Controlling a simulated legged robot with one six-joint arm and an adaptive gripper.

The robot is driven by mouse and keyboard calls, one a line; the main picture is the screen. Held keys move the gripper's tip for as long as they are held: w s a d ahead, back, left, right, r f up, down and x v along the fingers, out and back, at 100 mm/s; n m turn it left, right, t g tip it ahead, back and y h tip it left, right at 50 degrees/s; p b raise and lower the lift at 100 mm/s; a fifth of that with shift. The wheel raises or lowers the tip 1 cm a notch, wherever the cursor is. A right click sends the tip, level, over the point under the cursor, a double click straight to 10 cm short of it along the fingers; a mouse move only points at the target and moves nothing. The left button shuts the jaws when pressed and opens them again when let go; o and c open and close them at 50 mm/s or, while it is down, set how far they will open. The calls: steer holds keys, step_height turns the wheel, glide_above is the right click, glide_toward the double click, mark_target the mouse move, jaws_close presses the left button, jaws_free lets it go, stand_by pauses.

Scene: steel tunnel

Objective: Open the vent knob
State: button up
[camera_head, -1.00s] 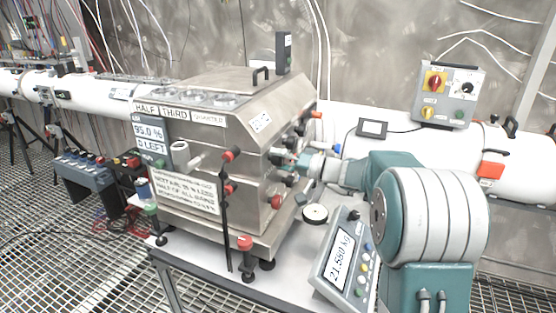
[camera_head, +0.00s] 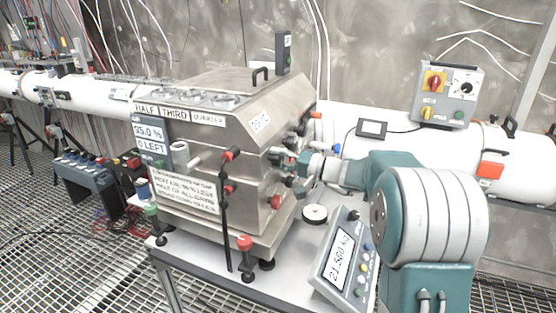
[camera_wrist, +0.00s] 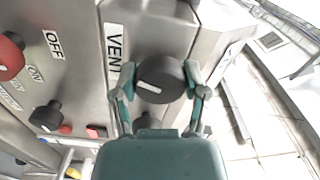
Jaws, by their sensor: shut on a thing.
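The vent knob (camera_wrist: 160,79) is a round dark knob with a pale mark on the steel box, beside a label reading "VEN" (camera_wrist: 113,52) in the wrist view. My gripper (camera_wrist: 157,88) has a finger on each side of the knob and is shut on it. In the head view my gripper (camera_head: 291,160) is at the right side face of the steel box (camera_head: 265,180). The knob itself is hidden or too small to tell there.
Another dark knob (camera_wrist: 46,116) and a red knob (camera_wrist: 10,56) near an "OFF" label sit left of the vent knob. A scale display (camera_head: 342,262) and a round white pan (camera_head: 315,213) are on the table below my arm.

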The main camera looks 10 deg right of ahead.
steer(key=shift+f, duration=0.2)
steer(key=o, duration=1.1)
steer(key=shift+w, duration=0.1)
steer(key=shift+o, duration=0.2)
steer(key=v, duration=1.2)
steer(key=shift+a, duration=0.15)
